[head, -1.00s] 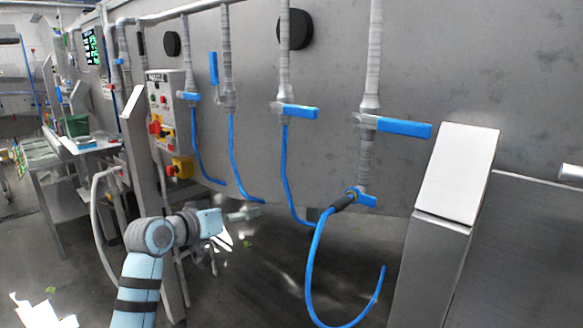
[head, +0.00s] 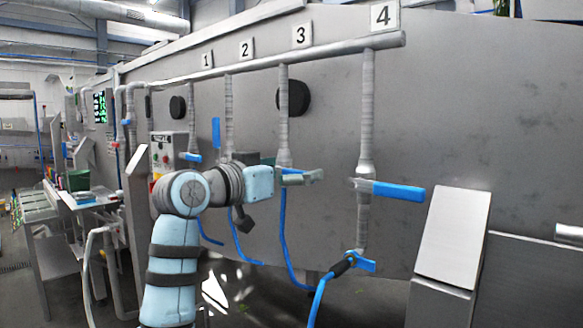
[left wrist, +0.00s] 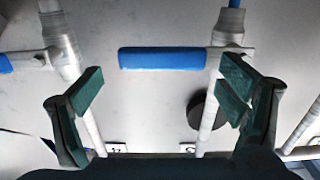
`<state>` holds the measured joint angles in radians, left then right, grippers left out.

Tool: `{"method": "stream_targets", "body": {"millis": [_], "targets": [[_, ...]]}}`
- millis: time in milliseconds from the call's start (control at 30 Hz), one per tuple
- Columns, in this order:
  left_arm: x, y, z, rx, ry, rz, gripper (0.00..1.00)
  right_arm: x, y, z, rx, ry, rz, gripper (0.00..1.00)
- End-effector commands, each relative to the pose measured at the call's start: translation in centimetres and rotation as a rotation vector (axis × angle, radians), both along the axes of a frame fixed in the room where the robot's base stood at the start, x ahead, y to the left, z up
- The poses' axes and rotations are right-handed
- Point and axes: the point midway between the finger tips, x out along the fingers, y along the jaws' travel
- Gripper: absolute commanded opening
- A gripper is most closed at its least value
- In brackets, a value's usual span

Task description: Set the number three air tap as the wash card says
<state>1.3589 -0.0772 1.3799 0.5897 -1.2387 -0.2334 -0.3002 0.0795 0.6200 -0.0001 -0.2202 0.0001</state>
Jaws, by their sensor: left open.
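The number three tap has a blue lever (left wrist: 160,58), which lies level across the wrist view, its pivot on the grey pipe at the lever's right end. In the head view its pipe (head: 284,120) hangs below the "3" plate (head: 301,36), and my gripper hides most of the lever. My left gripper (head: 300,178) is open at this tap. In the wrist view its fingers stand apart near the lever's two ends, with nothing held. I cannot tell if they touch it. No readable wash card is in view. My right gripper is not in view.
The number four tap's lever (head: 398,190) points level to the right. The number two lever (head: 216,132) stands upright; the number one lever (head: 191,157) is level. Blue hoses hang below. A sloped pale panel (head: 455,235) stands at the right.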

Motion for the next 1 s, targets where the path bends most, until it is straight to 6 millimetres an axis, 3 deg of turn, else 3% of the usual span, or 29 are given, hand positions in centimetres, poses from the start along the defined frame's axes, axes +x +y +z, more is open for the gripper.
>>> {"method": "stream_targets", "body": {"millis": [267,700,1000], "targets": [[0.30,-0.18,-0.11,0.001,0.001,0.001,0.88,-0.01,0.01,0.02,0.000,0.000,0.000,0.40],[0.28,-0.16,-0.10,0.000,0.001,0.001,0.20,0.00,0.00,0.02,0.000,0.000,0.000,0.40],[0.24,0.49,0.23,-0.023,0.017,0.010,0.18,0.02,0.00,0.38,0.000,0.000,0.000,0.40]]}}
